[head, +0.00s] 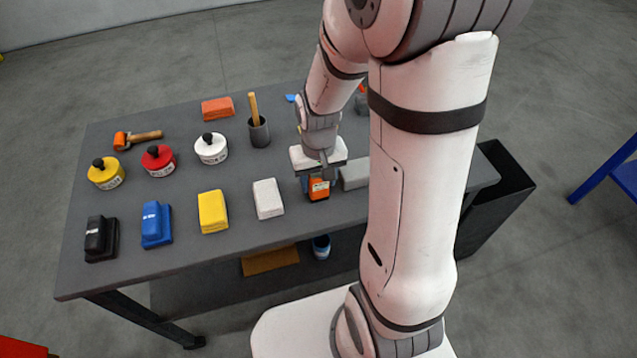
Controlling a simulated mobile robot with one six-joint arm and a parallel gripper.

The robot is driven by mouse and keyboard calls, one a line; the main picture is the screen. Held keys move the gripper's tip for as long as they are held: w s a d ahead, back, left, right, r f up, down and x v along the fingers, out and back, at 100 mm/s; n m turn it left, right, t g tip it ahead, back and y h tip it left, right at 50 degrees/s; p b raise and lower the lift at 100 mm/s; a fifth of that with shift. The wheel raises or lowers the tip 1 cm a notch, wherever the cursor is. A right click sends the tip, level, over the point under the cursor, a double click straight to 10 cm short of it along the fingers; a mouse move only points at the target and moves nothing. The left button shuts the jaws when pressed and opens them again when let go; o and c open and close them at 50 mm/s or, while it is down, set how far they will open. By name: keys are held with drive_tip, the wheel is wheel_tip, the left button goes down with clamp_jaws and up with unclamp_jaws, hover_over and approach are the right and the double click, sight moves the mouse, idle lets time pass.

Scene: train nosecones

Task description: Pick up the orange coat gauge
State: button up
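The orange coat gauge (318,189) is a small block with an orange face and a dark marking, near the front edge of the grey table (240,241). My gripper (318,179) points down directly over it, with its fingers at the gauge's upper part. The gripper hides the top and back of the gauge. I cannot tell whether the fingers are closed on it or only around it. The gauge appears to be at the table surface.
A grey block (355,174) stands close right of the gauge, and a white block (268,199) lies to its left. A yellow block (212,212), a blue tool (156,224) and a black tool (101,239) continue the front row. A dark cup (259,133) stands behind.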

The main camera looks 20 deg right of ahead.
drive_tip(key=c, duration=0.7)
